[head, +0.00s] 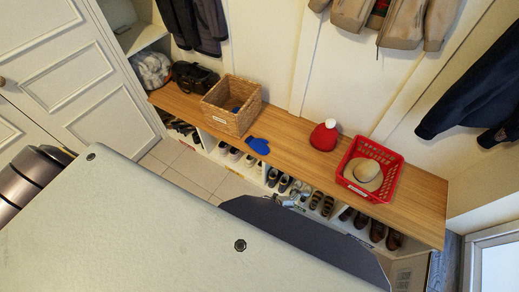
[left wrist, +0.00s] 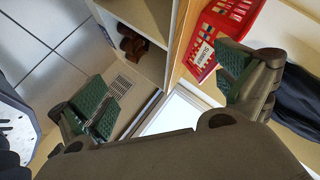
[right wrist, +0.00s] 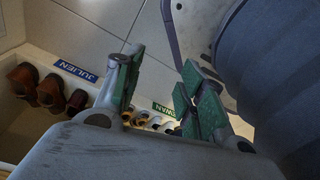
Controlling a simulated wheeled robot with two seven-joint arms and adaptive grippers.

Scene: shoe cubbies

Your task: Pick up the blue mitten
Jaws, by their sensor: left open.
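The blue mitten (head: 258,145) lies flat on the wooden bench top in the head view, near the front edge and just right of the wicker basket (head: 232,104). Neither wrist view shows it.
A red hat (head: 324,136) with a white pompom and a red basket (head: 396,163) holding a straw hat (head: 364,174) stand on the bench (head: 290,143). A black bag (head: 194,77) sits at its far left. Coats hang above. Shoes fill the cubbies below.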

